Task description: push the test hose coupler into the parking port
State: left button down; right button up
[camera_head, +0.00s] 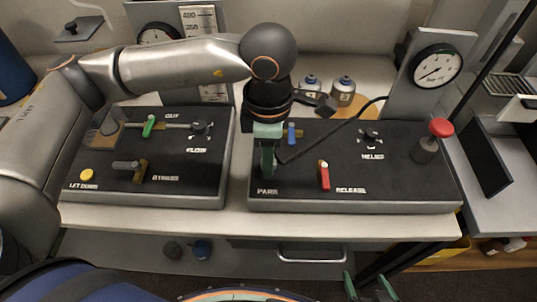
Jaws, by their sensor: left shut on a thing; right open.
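My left gripper (267,172) points down over the left end of the right-hand dark panel (400,185), just above the PARK label. It is shut on the test hose coupler, which is mostly hidden by the fingers. A thin black hose (335,133) runs from the fingers up to the right. The parking port is hidden behind or under the gripper, so I cannot tell whether the coupler touches it. My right gripper (369,287) is open and empty at the bottom edge, in front of the bench.
The right panel has a blue lever (292,133), a red release lever (324,175), a relief knob (370,138) and a red-topped knob (440,128). A gauge (437,65) stands behind. The left panel (200,180) carries a green lever (149,126). Small canisters (343,91) stand at the back.

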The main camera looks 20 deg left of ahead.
dwell(0.7)
pick_arm(q)
jog(key=shift+b, duration=0.35)
jog(key=shift+f, duration=0.1)
jog(key=shift+c, duration=2.3)
grip_release()
notch_tip(320, 180, up, 12)
jog(key=shift+r+b, duration=0.25)
jog(key=shift+b, duration=0.1)
